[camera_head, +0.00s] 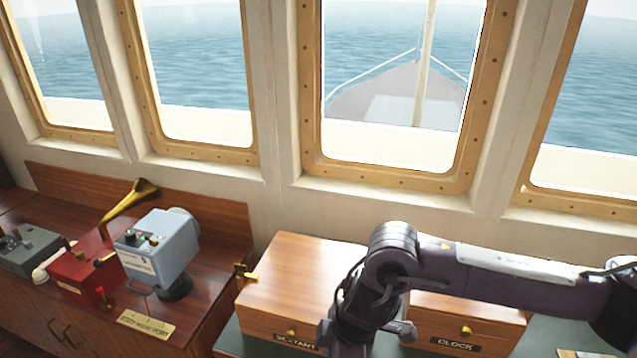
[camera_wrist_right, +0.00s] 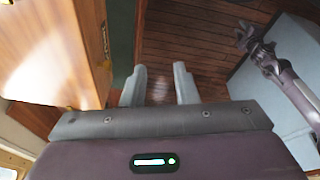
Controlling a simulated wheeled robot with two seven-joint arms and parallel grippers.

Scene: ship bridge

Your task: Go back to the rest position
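My right arm comes in from the right in the head view and bends down at its wrist (camera_head: 385,275) in front of two wooden boxes. Its fingers are out of sight there. In the right wrist view my right gripper (camera_wrist_right: 159,75) is open, its two grey fingers apart with only floor showing between them. In that view another dark arm, seemingly my left, shows at the right edge with its gripper end (camera_wrist_right: 246,38) small and far off. I cannot tell whether that gripper is open. The left arm is not in the head view.
The wooden box labelled sextant (camera_head: 290,275) and the box labelled clock (camera_head: 465,320) stand close by my right wrist. A grey-blue device (camera_head: 155,250) and a red box with a brass horn (camera_head: 85,270) stand on the left console. Windows line the back wall.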

